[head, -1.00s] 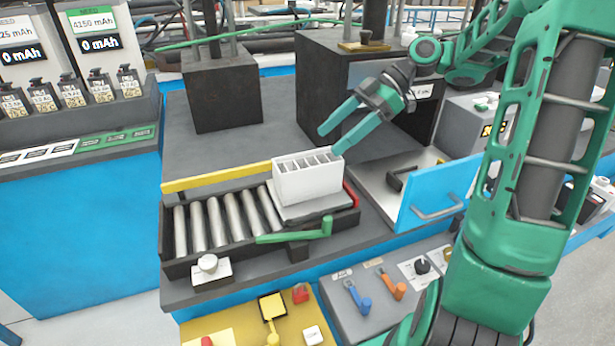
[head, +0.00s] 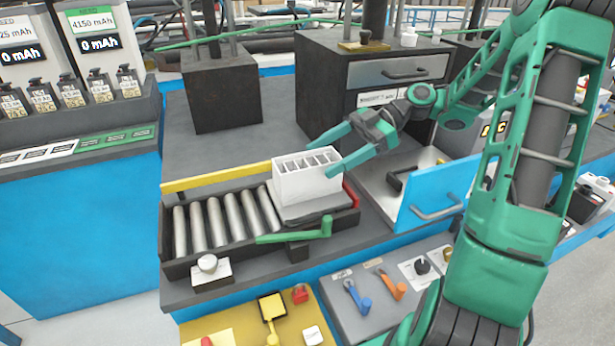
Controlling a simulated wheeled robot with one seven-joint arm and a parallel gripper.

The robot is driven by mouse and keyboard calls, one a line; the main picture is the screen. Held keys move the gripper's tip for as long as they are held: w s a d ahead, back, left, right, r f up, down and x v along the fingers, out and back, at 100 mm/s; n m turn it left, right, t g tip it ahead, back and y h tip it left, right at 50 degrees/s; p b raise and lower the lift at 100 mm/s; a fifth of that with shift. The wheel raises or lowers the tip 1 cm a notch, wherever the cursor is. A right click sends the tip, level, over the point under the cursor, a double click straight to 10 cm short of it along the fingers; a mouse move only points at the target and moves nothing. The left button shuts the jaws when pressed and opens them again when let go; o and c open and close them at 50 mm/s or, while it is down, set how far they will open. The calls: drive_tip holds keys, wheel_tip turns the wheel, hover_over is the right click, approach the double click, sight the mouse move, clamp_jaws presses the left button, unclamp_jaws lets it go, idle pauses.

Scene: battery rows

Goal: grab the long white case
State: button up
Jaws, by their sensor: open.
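The long white case (head: 304,185) stands upright on a light plate at the right end of the roller conveyor (head: 222,222). Its top shows a row of open slots. My gripper (head: 324,157) is open, with its two green fingers pointing left and down at the case's top right. The nearer finger's tip is close to the case's right top edge. The farther finger reaches behind the case. I cannot tell whether either finger touches it.
A yellow rail (head: 215,178) runs behind the conveyor, and a green crank handle (head: 300,233) is in front. A blue drawer front (head: 440,195) stands out at the right. A dark cabinet (head: 325,95) rises behind.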

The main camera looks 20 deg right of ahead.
sight(307, 167)
drive_tip(key=shift+x, duration=2.85)
drive_tip(key=shift+f, duration=0.1)
drive_tip(key=shift+c, duration=0.5)
drive_tip(key=shift+w, duration=0.1)
drive_tip(key=c, duration=1.3)
